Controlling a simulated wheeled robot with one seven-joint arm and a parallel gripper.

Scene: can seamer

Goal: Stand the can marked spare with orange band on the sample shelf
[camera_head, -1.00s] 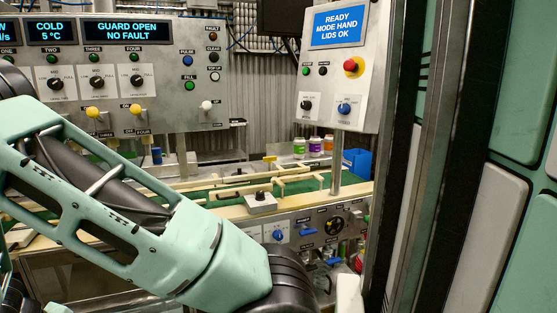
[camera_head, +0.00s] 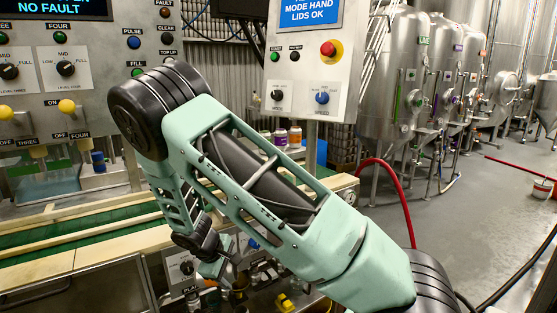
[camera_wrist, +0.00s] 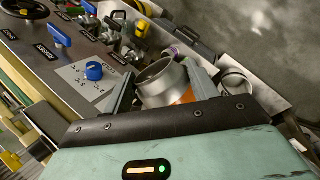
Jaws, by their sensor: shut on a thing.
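In the wrist view, my gripper (camera_wrist: 161,74) is shut on an open-topped silver can (camera_wrist: 157,83). An orange band (camera_wrist: 185,96) shows low on the can's side, between the fingers. The can's lower part is hidden by my gripper body, and I cannot read any marking on it. In the head view, my gripper (camera_head: 217,262) hangs low in front of the machine's lower panel. The can cannot be made out there. I cannot tell for sure which surface is the sample shelf.
A metal ledge (camera_wrist: 262,93) runs beside the can in the wrist view. A panel with a blue knob (camera_wrist: 94,71) lies to the left. In the head view, several small jars (camera_head: 280,137) stand behind the green conveyor (camera_head: 100,219). Floor is open at right, crossed by a red hose (camera_head: 405,200).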

